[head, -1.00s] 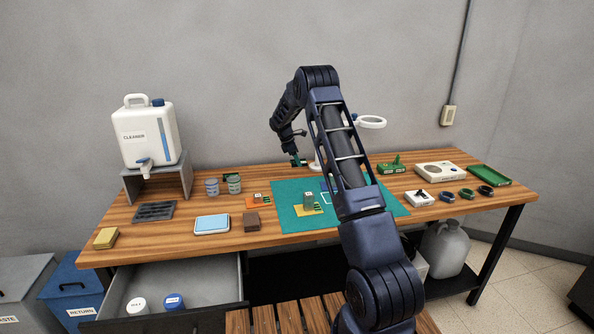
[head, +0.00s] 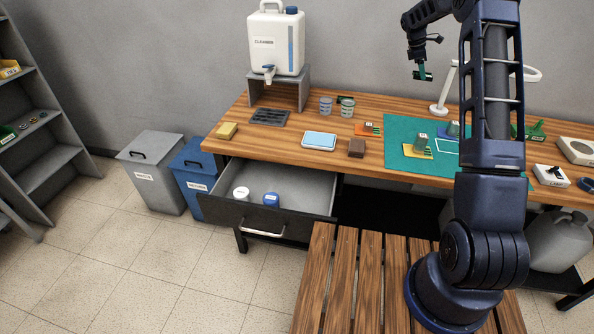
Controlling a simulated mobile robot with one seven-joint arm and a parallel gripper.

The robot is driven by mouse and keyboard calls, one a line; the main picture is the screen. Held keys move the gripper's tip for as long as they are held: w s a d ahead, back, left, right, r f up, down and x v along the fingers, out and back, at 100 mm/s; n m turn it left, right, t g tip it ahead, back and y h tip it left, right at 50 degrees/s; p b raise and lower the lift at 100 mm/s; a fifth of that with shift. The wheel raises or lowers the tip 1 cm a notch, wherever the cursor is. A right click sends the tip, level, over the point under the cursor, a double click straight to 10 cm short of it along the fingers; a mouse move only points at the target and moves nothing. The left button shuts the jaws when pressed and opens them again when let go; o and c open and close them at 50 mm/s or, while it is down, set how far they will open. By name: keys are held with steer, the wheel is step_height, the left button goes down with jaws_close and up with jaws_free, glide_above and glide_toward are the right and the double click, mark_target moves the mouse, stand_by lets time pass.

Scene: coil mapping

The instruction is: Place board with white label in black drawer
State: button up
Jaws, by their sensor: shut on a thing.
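My gripper (head: 422,69) is shut on a small dark board (head: 423,76) and holds it in the air above the back of the table. The board is small in view, and I cannot make out its label. The black drawer (head: 262,222) is pulled open under the table's left part, well to the left of and below my gripper. A white-lidded jar (head: 241,194) and a blue-lidded jar (head: 271,199) stand inside it; much of its grey floor is bare.
The wooden table (head: 245,142) holds a teal mat (head: 398,129), a light blue pad (head: 319,140), a brown block (head: 356,148), two cups and a white cleaner jug (head: 275,40) on a stand. A slatted wooden bench (head: 344,270) stands right of the drawer. A lamp (head: 438,108) is beside my arm.

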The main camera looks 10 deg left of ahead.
steer(key=s+a+f, duration=0.3)
steer(key=s+a, duration=0.4)
steer(key=a, duration=0.3)
steer(key=s+a+f, duration=0.3)
steer(key=s+a, duration=0.4)
steer(key=a, duration=0.2)
steer(key=s+a+f, duration=0.3)
steer(key=s+a, duration=0.3)
steer(key=a, duration=0.4)
steer(key=s+a+f, duration=0.1)
steer(key=s+a, duration=0.1)
steer(key=s, duration=0.3)
steer(key=s+a+f, duration=0.1)
steer(key=s+a, duration=0.2)
steer(key=s, duration=0.2)
steer(key=s+a+f, duration=0.2)
steer(key=s+a, duration=0.1)
steer(key=s, duration=0.3)
steer(key=shift+a, duration=0.1)
glide_above(306, 210)
steer(key=w+a, duration=0.1)
step_height(306, 210, down, 3)
steer(key=f, duration=2)
steer(key=shift+s+a, duration=0.15)
steer(key=shift+s, duration=0.2)
steer(key=shift+f, duration=0.1)
